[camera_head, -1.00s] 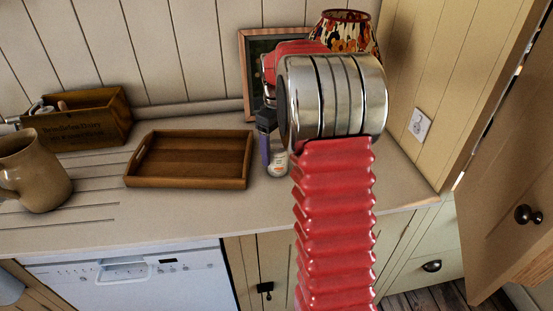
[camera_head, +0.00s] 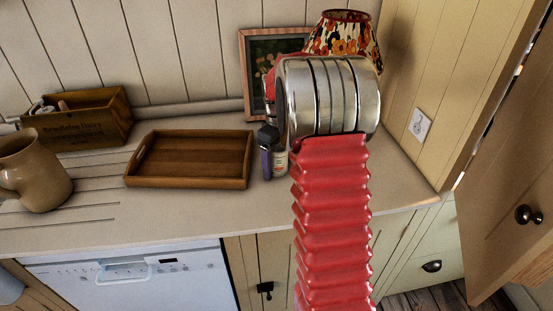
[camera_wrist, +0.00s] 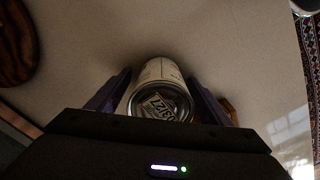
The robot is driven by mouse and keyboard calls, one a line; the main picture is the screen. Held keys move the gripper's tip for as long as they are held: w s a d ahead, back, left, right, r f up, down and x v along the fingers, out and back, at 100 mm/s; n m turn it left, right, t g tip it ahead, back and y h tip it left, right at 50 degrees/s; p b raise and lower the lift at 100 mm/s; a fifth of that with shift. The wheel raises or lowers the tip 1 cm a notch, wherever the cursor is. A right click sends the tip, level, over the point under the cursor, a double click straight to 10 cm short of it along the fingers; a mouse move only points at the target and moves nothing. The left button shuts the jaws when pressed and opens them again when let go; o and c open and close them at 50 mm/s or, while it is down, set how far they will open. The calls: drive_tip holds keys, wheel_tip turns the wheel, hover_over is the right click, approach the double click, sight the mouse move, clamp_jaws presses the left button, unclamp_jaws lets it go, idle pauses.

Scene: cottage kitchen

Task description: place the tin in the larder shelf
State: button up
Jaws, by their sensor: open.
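The tin is a small can with a pale label, standing on the counter just right of the wooden tray. In the head view the tin (camera_head: 281,160) is partly hidden by my gripper (camera_head: 269,158). In the wrist view the tin (camera_wrist: 161,98) shows its metal lid and lies between the two purple fingers of my gripper (camera_wrist: 158,80). The fingers are open, one on each side of it, with a narrow gap visible. No larder shelf can be made out in either view.
A wooden tray (camera_head: 190,135) lies on the counter (camera_head: 150,218). A framed picture (camera_head: 258,48) and a flowered lamp (camera_head: 345,32) stand behind my arm. A cupboard door (camera_head: 500,180) is at right.

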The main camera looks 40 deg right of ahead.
drive_tip(key=c, duration=1.5)
drive_tip(key=shift+r, duration=0.15)
wheel_tip(320, 180, up, 10)
drive_tip(key=shift+f, duration=0.2)
drive_tip(key=shift+r, duration=0.1)
idle(0.4)
